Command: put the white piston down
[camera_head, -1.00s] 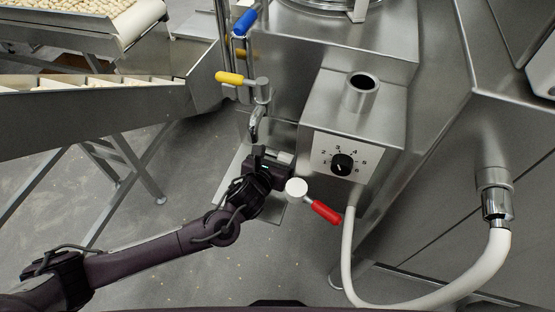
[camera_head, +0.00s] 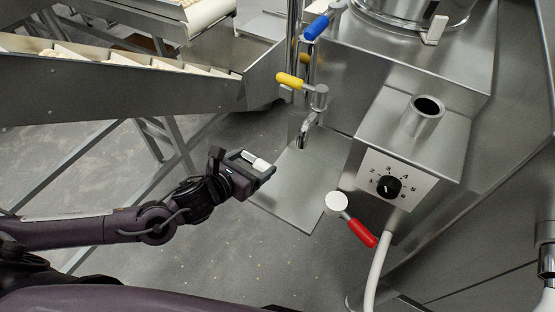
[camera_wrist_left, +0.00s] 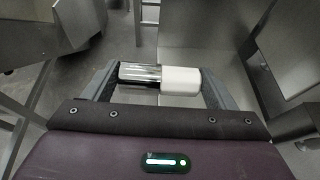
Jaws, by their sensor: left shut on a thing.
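The white piston (camera_head: 257,162) is a short cylinder, with a white part and a shiny metal part. My left gripper (camera_head: 253,168) is shut on it and holds it above the floor, left of the metal tap spout (camera_head: 305,131). In the left wrist view the piston (camera_wrist_left: 180,80) lies crosswise between the two fingers of the gripper (camera_wrist_left: 158,84), metal part to the left and white part to the right. My right gripper is in neither view.
A flat metal plate (camera_head: 306,190) lies below the spout. The steel machine with a dial (camera_head: 389,186) stands to the right, with a red-handled valve (camera_head: 361,231) at its front. A yellow handle (camera_head: 290,80) is above the spout. A conveyor (camera_head: 150,93) runs at the left.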

